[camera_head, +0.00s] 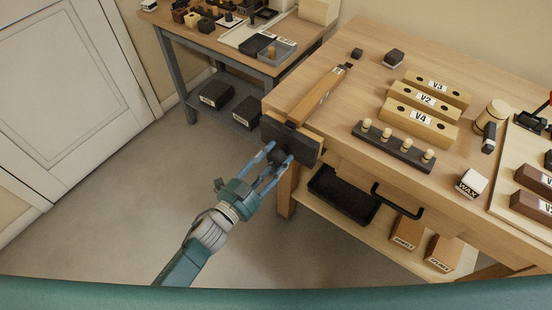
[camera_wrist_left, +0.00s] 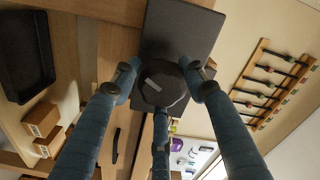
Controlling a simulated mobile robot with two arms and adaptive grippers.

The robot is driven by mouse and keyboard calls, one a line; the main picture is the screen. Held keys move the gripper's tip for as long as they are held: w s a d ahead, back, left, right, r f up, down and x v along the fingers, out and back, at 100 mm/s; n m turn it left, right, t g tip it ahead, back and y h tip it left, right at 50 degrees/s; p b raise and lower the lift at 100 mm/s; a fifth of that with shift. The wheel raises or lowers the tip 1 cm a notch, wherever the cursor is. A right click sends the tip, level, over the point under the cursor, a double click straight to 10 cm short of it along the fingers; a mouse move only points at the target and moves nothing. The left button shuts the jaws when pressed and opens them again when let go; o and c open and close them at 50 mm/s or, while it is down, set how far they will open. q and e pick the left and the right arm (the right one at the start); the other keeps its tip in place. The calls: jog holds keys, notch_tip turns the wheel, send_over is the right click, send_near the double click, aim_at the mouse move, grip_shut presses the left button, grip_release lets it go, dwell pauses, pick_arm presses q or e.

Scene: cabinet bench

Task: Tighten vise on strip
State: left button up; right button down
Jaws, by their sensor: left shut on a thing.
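The vise (camera_head: 301,144) is a dark front jaw plate with a wood lining at the near left corner of the wooden bench. In the left wrist view its dark plate (camera_wrist_left: 188,28) fills the top middle, with a round dark knob (camera_wrist_left: 162,86) in front. A long wooden strip (camera_head: 318,94) lies on the bench top, its near end at the vise; I cannot tell if the jaws touch it. My left gripper (camera_head: 274,162) has its blue fingers shut around the knob, and the fingers also show in the left wrist view (camera_wrist_left: 160,92). My right gripper is not in view.
The bench top (camera_head: 364,99) holds labelled wooden blocks (camera_head: 427,97), a dark rack of pegs (camera_head: 394,146) and a white wax block (camera_head: 471,183). The floor left of the vise is clear.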

pick_arm(q)
jog(key=shift+w+a+f, duration=0.1)
jog(key=shift+a+f, duration=0.2)
jog(key=shift+a, duration=0.05)
jog(key=o, duration=1.1)
jog(key=shift+a, duration=0.1)
jog(key=shift+r, duration=0.1)
jog(key=v, duration=1.2)
